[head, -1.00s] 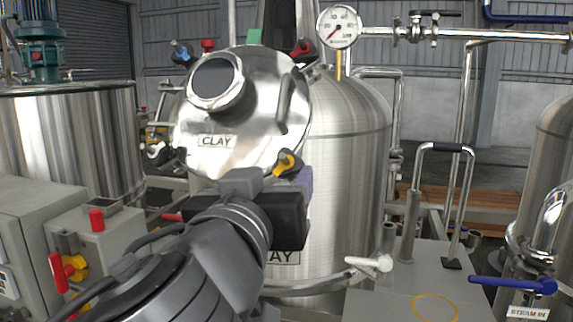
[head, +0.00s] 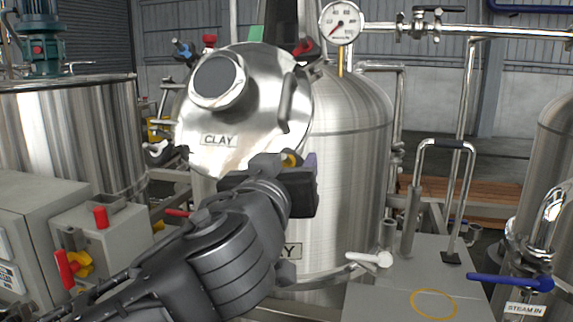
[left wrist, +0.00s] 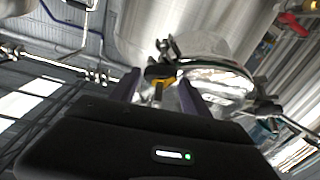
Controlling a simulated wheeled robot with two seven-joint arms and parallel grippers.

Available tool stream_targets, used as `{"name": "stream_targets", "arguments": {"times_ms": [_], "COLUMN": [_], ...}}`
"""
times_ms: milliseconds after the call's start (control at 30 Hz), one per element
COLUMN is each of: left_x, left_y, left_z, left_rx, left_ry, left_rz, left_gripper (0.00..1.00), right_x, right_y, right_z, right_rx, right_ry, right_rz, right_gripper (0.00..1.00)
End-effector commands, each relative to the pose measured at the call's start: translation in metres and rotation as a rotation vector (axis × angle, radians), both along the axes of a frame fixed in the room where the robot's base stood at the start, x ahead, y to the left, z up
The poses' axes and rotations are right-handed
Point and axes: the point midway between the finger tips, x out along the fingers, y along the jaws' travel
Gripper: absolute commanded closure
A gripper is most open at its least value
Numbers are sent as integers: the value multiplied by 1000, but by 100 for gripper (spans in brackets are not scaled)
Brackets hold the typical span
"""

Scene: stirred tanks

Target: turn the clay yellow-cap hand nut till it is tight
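The clay yellow-cap hand nut (head: 291,159) sits at the lower right rim of the tilted, round steel lid marked CLAY (head: 222,139). Only a bit of its yellow cap shows past my left gripper (head: 288,168) in the head view. In the left wrist view the yellow nut (left wrist: 161,86) with its dark arm shows between and beyond the two purple fingers of the left gripper (left wrist: 160,92), which are apart. I cannot tell whether a finger touches the nut. My right gripper is not in view.
Other hand nuts, with blue (head: 183,50) and red (head: 303,47) caps, stand around the lid's rim. A pressure gauge (head: 340,24) is above the tank (head: 350,150). A white-handled valve (head: 370,260) and a bent pipe handle (head: 447,146) are at right.

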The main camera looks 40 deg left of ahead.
Motion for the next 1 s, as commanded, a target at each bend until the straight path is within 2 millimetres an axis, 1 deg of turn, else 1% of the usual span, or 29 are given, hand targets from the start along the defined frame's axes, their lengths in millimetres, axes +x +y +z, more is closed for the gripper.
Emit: {"name": "stream_targets", "arguments": {"times_ms": [33,67,633,1000], "left_x": [0,0,0,-1], "left_y": [0,0,0,0], "left_z": [0,0,0,-1], "left_rx": [0,0,0,33], "left_ry": [0,0,0,10], "left_rz": [0,0,0,-24], "left_gripper": [50,52,98,98], "right_x": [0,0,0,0], "right_y": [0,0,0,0], "right_z": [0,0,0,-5], "right_rx": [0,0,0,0], "right_ry": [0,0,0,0], "right_rz": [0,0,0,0], "right_gripper": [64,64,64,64]}}
